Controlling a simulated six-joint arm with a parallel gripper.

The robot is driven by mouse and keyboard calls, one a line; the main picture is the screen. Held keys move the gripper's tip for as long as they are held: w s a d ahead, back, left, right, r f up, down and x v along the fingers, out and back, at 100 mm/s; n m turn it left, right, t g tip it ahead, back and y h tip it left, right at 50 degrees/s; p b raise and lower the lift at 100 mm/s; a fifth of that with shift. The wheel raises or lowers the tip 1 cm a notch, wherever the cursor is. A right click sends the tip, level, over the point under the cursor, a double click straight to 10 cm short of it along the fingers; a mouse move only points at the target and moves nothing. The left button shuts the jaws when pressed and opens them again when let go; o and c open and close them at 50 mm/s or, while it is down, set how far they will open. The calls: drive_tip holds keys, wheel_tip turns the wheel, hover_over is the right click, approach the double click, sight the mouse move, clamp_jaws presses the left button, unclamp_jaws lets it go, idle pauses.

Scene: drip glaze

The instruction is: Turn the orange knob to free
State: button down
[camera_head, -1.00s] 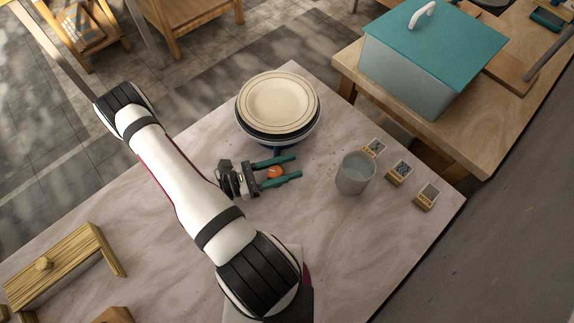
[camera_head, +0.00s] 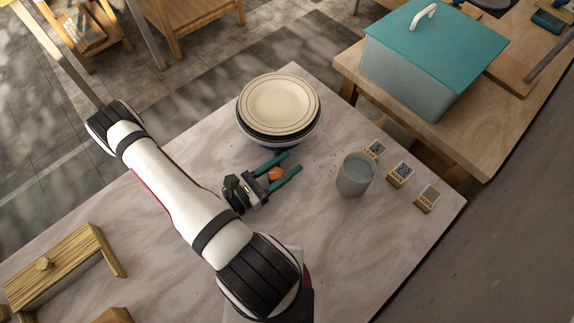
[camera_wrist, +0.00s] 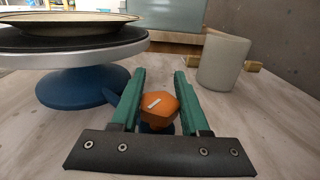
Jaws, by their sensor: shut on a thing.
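The orange knob (camera_head: 276,173) is low at the near side of a turntable with a blue base (camera_wrist: 72,90). In the wrist view the faceted knob (camera_wrist: 160,110) has a white mark on top, slanting up to the right. My gripper (camera_head: 292,161) is shut on the knob, with one teal finger on each side. In the wrist view its fingertips (camera_wrist: 159,72) reach past the knob. The stem under the knob is mostly hidden.
A cream plate (camera_head: 278,100) lies on the turntable, close to my fingers. A grey cup (camera_head: 356,176) stands to the right, with small labelled blocks (camera_head: 400,173) beyond it. A wooden piece (camera_head: 62,265) is at lower left. The table is clear between.

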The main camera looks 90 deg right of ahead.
drive_tip(key=shift+w+d+n+t+h, duration=0.15)
drive_tip(key=shift+w+n+t+h, duration=0.05)
drive_tip(key=shift+n+t+h, duration=0.75)
drive_tip(key=shift+w+d+n+t+h, duration=0.15)
drive_tip(key=shift+n+t+h, duration=0.6)
drive_tip(key=shift+t, duration=0.3)
drive_tip(key=shift+c, duration=2)
unclamp_jaws()
drive_tip(key=shift+w+a+t, duration=0.3)
drive_tip(key=shift+w+a, duration=0.05)
drive_tip(key=shift+w, duration=0.05)
drive_tip(key=v, duration=1.5)
drive_tip(key=shift+s+f, duration=0.1)
drive_tip(key=shift+f, duration=0.1)
